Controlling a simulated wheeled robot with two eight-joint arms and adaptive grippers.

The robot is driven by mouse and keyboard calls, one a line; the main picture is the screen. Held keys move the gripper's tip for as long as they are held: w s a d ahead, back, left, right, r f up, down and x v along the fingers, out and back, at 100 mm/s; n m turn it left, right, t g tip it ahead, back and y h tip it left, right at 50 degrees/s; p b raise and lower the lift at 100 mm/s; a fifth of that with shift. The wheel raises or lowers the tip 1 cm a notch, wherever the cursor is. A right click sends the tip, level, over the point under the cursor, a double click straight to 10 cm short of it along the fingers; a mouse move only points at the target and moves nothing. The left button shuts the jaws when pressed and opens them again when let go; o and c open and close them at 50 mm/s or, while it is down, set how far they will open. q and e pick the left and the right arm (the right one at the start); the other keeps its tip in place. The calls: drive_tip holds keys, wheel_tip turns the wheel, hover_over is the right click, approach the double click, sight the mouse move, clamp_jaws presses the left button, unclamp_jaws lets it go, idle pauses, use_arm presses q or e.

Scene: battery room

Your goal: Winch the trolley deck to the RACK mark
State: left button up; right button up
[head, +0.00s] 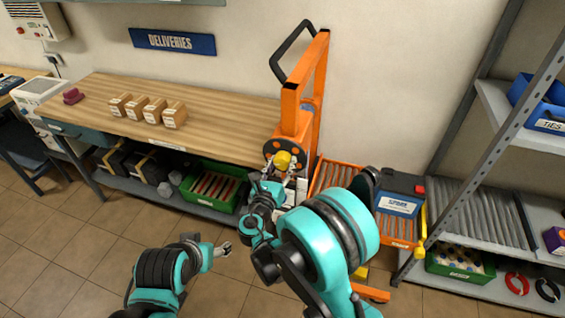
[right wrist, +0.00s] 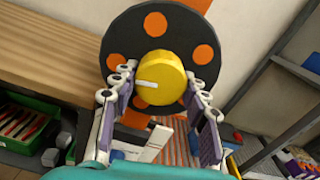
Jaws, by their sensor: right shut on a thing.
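An orange lift trolley (head: 318,95) stands at the bench's right end. Its black winch wheel with orange dots (right wrist: 202,54) carries a yellow knob (head: 283,160), which also fills the middle of the right wrist view (right wrist: 158,78). My right gripper (right wrist: 160,95) has its fingers on both sides of the knob and is shut on it. The orange slatted deck (head: 328,176) is partly hidden behind my right arm. A blue-labelled dark box (head: 398,204) is at its right. No RACK mark is readable. My left gripper (head: 222,249) hangs low over the floor, apart from everything; its jaw opening is unclear.
A wooden bench (head: 225,118) at left bears several small cartons (head: 155,109). A green crate (head: 228,195) sits on its lower shelf. A metal rack (head: 500,235) with bins stands at right, with a yellow lever (head: 422,235) near its front. The tiled floor (head: 60,235) is clear at left.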

drive_tip(key=shift+c, duration=0.9)
drive_tip(key=shift+f+m+b, duration=0.15)
drive_tip(key=shift+m+b, duration=0.45)
drive_tip(key=shift+m, duration=0.1)
drive_tip(key=shift+m+b, duration=0.45)
drive_tip(key=shift+m, duration=0.45)
drive_tip(key=o, duration=1.2)
drive_tip(key=shift+w, duration=0.15)
drive_tip(key=shift+c, duration=0.2)
drive_tip(key=shift+r, duration=0.2)
